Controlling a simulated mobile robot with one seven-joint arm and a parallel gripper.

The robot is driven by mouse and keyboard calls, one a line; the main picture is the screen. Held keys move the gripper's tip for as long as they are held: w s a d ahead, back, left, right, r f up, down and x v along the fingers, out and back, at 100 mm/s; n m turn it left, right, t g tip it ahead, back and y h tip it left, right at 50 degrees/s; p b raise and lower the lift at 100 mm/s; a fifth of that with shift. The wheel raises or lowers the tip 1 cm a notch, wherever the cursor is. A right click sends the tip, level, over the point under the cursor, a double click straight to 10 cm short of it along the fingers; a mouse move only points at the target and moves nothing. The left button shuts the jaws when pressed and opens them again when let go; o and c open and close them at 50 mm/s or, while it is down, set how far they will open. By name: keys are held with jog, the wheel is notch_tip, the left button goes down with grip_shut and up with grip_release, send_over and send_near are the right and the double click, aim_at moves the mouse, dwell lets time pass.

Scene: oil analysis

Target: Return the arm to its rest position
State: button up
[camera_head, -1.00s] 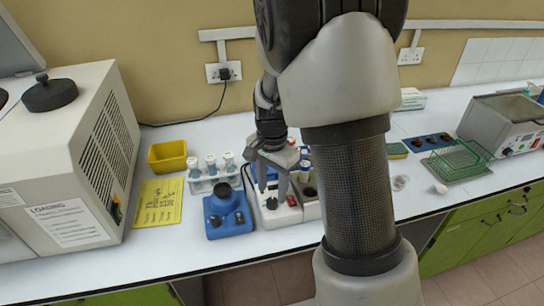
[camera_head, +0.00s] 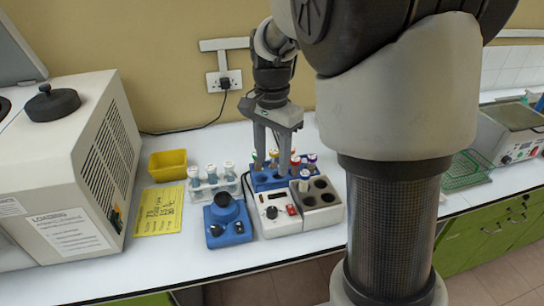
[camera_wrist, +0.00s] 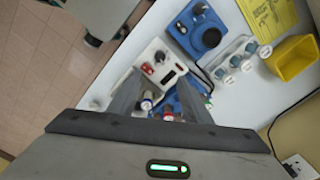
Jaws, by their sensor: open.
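My gripper (camera_head: 272,148) hangs open and empty, fingers pointing down, above the tube rack and the white heater block in the head view. In the wrist view its two grey fingers (camera_wrist: 165,98) are apart with nothing held between them. The blue rack (camera_head: 268,181) holds several capped tubes behind the block. The white block (camera_head: 277,222) has a dark-holed part (camera_head: 322,200) on its right, with one tube (camera_head: 304,180) standing in it. My arm covers much of the right side of the head view.
A blue mixer (camera_head: 227,222), a rack of bottles (camera_head: 212,183), a yellow tray (camera_head: 168,165) and a yellow sheet (camera_head: 159,208) stand left of the block. A large white machine (camera_head: 75,165) is at far left. A water bath (camera_head: 508,130) and green rack (camera_head: 466,171) are at right.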

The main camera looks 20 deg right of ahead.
jog(key=s+r+n+t+p, duration=0.1)
jog(key=s+r+n+t, duration=0.1)
jog(key=s+r+n, duration=0.3)
jog(key=s+r+n+t+p, duration=0.2)
jog(key=s+r+n, duration=0.4)
jog(key=s, duration=0.8)
jog(key=shift+a+r+t, duration=0.2)
jog(key=shift+t, duration=0.6)
jog(key=shift+d, duration=0.1)
